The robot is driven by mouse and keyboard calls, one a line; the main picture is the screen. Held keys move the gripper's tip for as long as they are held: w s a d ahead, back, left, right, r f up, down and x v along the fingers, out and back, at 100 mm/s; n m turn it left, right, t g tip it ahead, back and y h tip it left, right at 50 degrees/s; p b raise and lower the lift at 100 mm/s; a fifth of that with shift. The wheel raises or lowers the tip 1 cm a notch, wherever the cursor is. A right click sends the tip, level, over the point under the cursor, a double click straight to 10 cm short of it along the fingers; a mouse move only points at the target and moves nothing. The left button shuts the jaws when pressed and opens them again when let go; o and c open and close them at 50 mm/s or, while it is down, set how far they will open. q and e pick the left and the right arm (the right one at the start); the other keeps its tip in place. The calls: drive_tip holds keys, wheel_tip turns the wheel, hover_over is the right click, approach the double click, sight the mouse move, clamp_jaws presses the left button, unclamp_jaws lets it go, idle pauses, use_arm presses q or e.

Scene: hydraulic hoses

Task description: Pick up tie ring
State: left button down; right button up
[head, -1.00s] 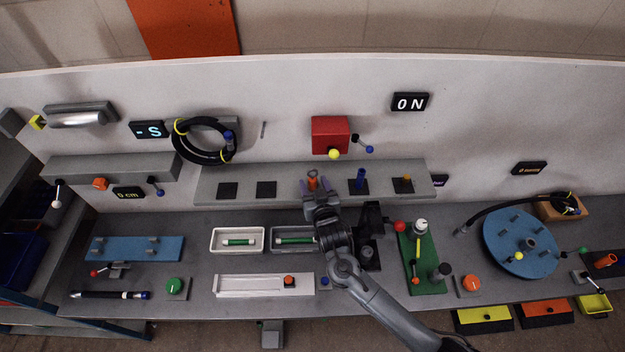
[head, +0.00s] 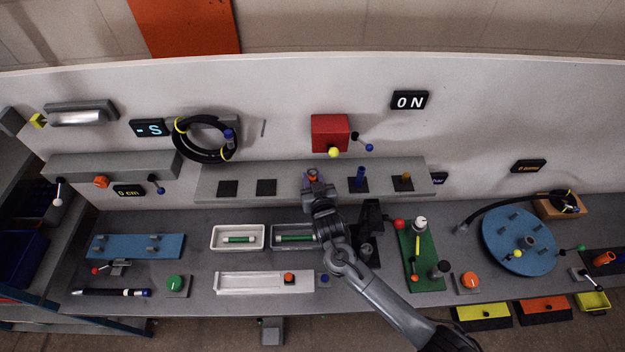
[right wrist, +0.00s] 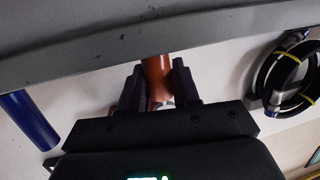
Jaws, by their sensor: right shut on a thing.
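My right gripper (head: 314,184) is at the front of the wall shelf. It is shut on an orange cylinder (head: 312,173), whose top just shows in the head view. In the right wrist view the orange cylinder (right wrist: 158,75) stands between the two dark fingers (right wrist: 158,92), with the shelf's edge across the top of the picture. I cannot tell whether it still touches the shelf. Yellow ties (head: 181,126) go around the coiled black hose on the wall; the coil also shows at the right of the wrist view (right wrist: 262,85). My left gripper is not in view.
A red box (head: 330,132) with a lever is on the wall above. White trays (head: 225,247) and a green board (head: 430,285) lie on the bench below.

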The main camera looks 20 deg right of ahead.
sight(312, 179)
drive_tip(key=shift+s+r, duration=0.1)
drive_tip(key=shift+r, duration=0.05)
drive_tip(key=shift+r+b, duration=0.1)
drive_tip(key=shift+b, duration=0.3)
drive_tip(key=r, duration=0.2)
drive_tip(key=r+b, duration=0.1)
drive_tip(key=r, duration=0.1)
drive_tip(key=r+b, duration=0.1)
drive_tip(key=r, duration=0.1)
drive_tip(key=shift+s+a+r, duration=0.2)
drive_tip(key=shift+s+r, duration=0.05)
drive_tip(key=shift+s, duration=0.1)
drive_tip(key=s+a+b, duration=0.1)
drive_tip(key=s+a, duration=0.2)
drive_tip(key=s, duration=0.6)
drive_tip(key=s+a+b, duration=0.1)
drive_tip(key=s+a, duration=0.2)
drive_tip(key=s, duration=0.6)
drive_tip(key=shift+b, duration=0.3)
